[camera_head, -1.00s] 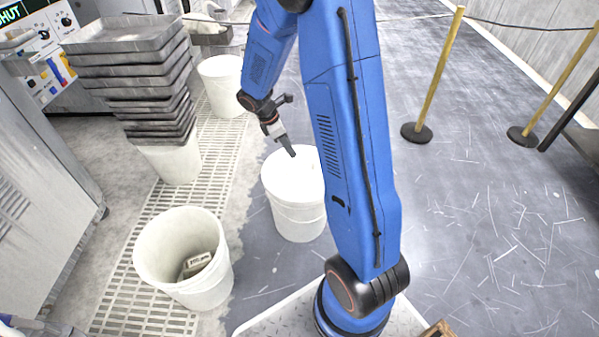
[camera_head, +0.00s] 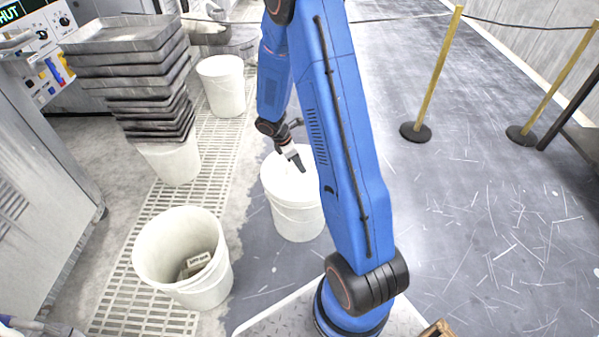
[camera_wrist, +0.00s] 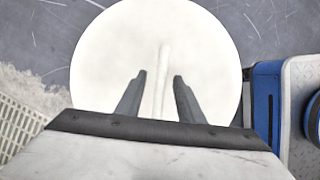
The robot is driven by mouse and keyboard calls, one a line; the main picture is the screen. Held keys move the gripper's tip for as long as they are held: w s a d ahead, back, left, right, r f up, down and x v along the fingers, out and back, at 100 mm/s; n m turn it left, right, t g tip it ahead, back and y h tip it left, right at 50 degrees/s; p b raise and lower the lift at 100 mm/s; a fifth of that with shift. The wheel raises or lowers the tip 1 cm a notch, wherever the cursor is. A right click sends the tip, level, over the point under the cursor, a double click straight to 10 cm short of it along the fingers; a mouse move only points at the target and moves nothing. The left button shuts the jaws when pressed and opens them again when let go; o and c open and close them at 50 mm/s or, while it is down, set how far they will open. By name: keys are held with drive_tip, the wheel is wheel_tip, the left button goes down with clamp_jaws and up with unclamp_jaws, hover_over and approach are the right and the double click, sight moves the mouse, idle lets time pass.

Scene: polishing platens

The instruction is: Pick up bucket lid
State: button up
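The bucket lid (camera_head: 279,180) is a round white disc on top of a white bucket (camera_head: 297,221), in the middle of the head view. In the wrist view the lid (camera_wrist: 105,60) fills the centre, with a raised straight handle bar (camera_wrist: 162,75) across its middle. My gripper (camera_head: 302,169) is over the lid, pointing down at it. In the wrist view my gripper (camera_wrist: 160,76) is open, with one finger on each side of the handle bar and gaps to both. Whether the fingertips touch the lid cannot be told.
An open white bucket (camera_head: 160,262) with a block inside stands at the lower left. Stacked grey trays (camera_head: 130,75) rest on another bucket at the left. A further white bucket (camera_head: 222,85) stands behind.

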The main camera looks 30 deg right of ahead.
drive_tip(key=shift+d+f, duration=0.1)
drive_tip(key=shift+f, duration=0.2)
drive_tip(key=shift+f, duration=0.1)
clamp_jaws()
